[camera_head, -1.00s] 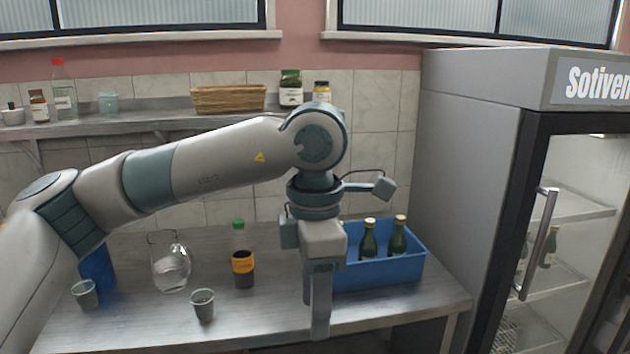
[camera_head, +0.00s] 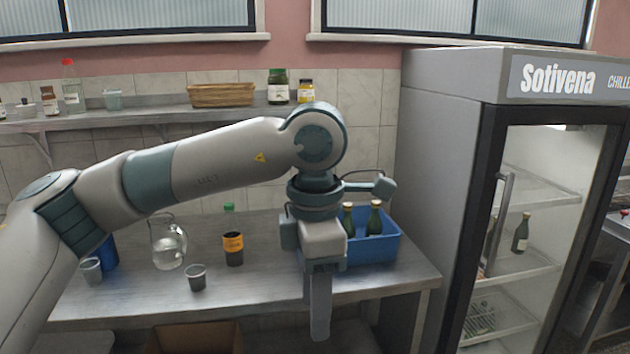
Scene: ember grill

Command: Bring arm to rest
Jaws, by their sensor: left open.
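My left arm comes in from the left and stretches across the middle of the head view. Its left gripper (camera_head: 320,300) points down, open and empty, in front of the steel table (camera_head: 255,300). It covers part of the blue crate (camera_head: 375,250) and the table's front edge. The crate holds green bottles (camera_head: 374,220), two of which show. My right gripper is not in view.
On the table stand a glass jug (camera_head: 168,245), a dark bottle with an orange label (camera_head: 233,248) and two small cups (camera_head: 195,278). A shelf (camera_head: 150,118) runs along the wall. A tall fridge (camera_head: 500,200) stands at right.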

